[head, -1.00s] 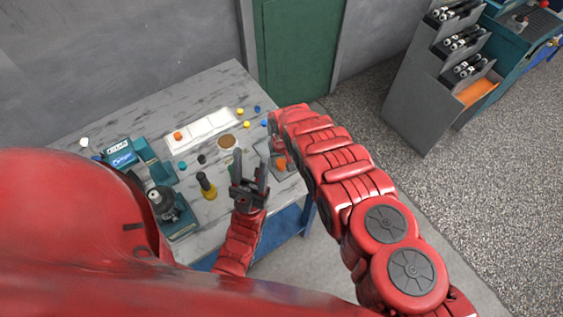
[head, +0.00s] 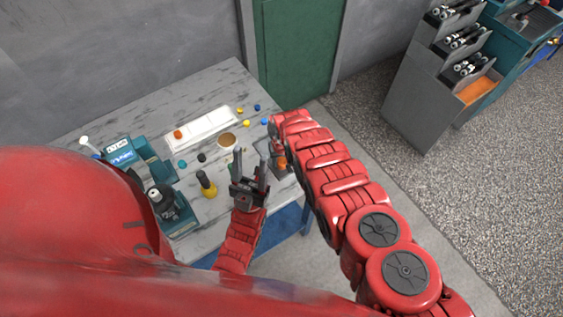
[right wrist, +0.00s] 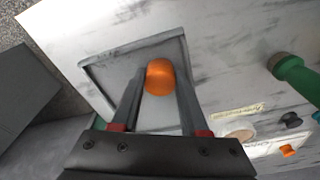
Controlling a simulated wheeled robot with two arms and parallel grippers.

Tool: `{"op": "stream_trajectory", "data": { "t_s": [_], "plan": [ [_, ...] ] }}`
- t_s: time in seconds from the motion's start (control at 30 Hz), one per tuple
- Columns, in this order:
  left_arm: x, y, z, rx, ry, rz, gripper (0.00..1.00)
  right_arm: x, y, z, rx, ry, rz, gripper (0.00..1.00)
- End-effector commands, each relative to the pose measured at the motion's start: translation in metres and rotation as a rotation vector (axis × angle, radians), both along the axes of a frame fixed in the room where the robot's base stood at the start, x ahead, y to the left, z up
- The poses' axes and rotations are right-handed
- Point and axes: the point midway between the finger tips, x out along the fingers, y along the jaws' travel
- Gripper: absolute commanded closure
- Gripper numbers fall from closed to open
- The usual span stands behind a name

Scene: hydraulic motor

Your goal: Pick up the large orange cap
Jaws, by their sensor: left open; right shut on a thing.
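The large orange cap (right wrist: 159,77) is between the fingertips of my right gripper (right wrist: 160,86) in the right wrist view. The fingers are shut on its sides. Behind it is a shallow grey square tray (right wrist: 105,73); I cannot tell whether the cap is clear of its floor. In the head view the cap (head: 282,161) shows as a small orange patch by the right arm, which partly covers the grey tray. My left gripper (head: 251,162) is open and empty, fingers pointing up the picture, near the front edge of the table.
On the marbled table (head: 95,125) stand a white sectioned tray (head: 208,126) with a smaller orange piece (head: 178,134), a round tan piece (head: 227,140), a yellow-and-black tool (head: 207,184), small yellow and blue pieces, and teal machines at the left. A green-handled thing (right wrist: 296,80) lies near the right gripper.

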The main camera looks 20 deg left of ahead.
Motion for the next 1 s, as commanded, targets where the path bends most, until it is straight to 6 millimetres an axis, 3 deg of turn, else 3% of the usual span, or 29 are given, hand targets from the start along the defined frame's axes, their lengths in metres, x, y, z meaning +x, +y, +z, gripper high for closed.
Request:
{"op": "stream_trajectory", "data": {
  "t_s": [0.47, 0.63, 0.77, 1.0],
  "plan": [
    [0.0, 0.0, -0.002, 0.0, 0.0, 0.0, 0.5, 0.001, 0.001, 0.007, 0.001, 0.0, 0.0, 1.0],
    [0.0, 0.0, -0.005, 0.0, 0.0, 0.0, 0.5, 0.0, -0.001, 0.018, -0.002, 0.002, -0.001, 1.0],
    [0.0, 0.0, -0.018, 0.0, 0.0, 0.0, 0.5, 0.002, 0.0, 0.033, 0.002, -0.003, -0.001, 1.0],
    [0.0, 0.0, -0.023, 0.0, 0.0, 0.0, 0.5, -0.02, -0.008, 0.036, 0.0, 0.002, 0.001, 1.0]
  ]
}}
